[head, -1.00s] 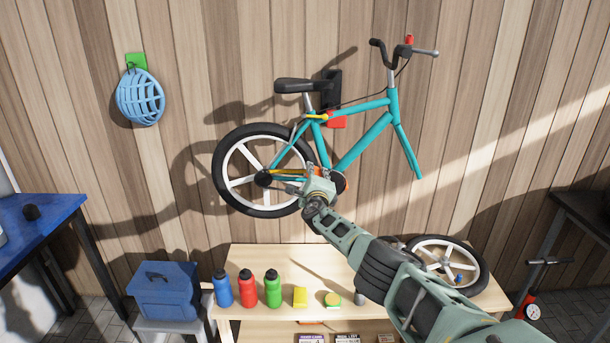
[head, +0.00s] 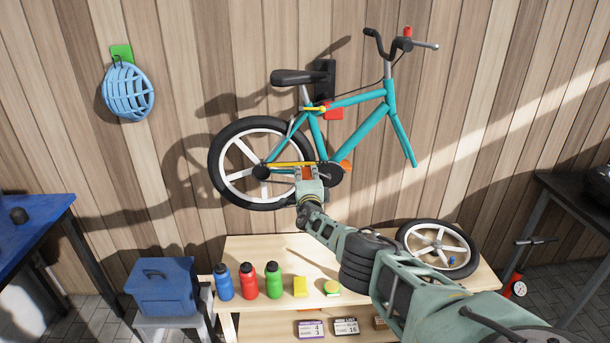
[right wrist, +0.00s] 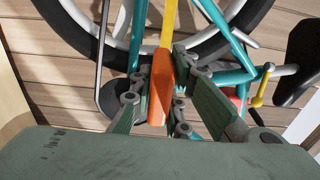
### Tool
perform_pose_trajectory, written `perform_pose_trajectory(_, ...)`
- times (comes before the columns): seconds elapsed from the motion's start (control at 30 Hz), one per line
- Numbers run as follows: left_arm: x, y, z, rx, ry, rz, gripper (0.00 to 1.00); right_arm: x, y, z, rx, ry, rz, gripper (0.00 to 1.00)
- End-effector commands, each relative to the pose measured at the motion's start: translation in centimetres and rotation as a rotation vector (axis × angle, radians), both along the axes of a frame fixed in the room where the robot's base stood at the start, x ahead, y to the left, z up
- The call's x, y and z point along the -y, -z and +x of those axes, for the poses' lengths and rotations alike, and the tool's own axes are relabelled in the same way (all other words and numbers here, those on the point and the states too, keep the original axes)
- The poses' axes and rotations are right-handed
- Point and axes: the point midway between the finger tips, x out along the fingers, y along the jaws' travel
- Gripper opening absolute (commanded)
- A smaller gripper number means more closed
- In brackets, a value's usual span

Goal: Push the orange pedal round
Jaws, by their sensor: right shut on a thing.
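The teal bicycle (head: 366,134) hangs on the wall with its black rear wheel (head: 216,162) at the left. My right gripper (head: 306,174) is in front of the frame, between the rear wheel and the dark crank disc (head: 334,175). In the right wrist view its fingers are shut on the orange pedal (right wrist: 160,88), one on each side. A yellow bar (right wrist: 169,22) runs from the pedal across the wheel. Another orange piece (head: 346,167) shows just right of the crank disc. The gripper hides part of the crank area. My left gripper is not in view.
Below stands a wooden bench (head: 250,250) with blue, red and green bottles, a yellow block and a loose wheel (head: 437,247). A blue toolbox (head: 163,287) is at the left. A blue helmet (head: 128,92) hangs on the wall. The space around the bicycle is free.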

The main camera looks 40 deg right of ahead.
Motion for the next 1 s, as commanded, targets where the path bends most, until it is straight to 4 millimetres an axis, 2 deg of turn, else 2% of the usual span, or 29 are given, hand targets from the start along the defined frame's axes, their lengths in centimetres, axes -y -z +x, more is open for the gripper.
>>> perform_pose_trajectory(0.2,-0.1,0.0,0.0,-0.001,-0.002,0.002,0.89,-0.1,0.1,0.0,-0.002,-0.002,0.001,0.0)
perform_pose_trajectory(0.23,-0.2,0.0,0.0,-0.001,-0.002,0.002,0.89,-0.1,0.1,0.0,-0.002,-0.002,0.001,0.17)
perform_pose_trajectory(0.43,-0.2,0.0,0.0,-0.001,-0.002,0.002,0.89,0.0,0.0,0.0,0.0,-0.001,0.001,0.34)
perform_pose_trajectory(0.77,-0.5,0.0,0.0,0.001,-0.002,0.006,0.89,-0.1,0.1,0.0,0.0,-0.001,0.002,0.34)
perform_pose_trajectory(1.0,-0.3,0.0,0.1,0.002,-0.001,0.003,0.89,-0.8,1.1,-0.5,-0.005,-0.006,0.013,0.34)
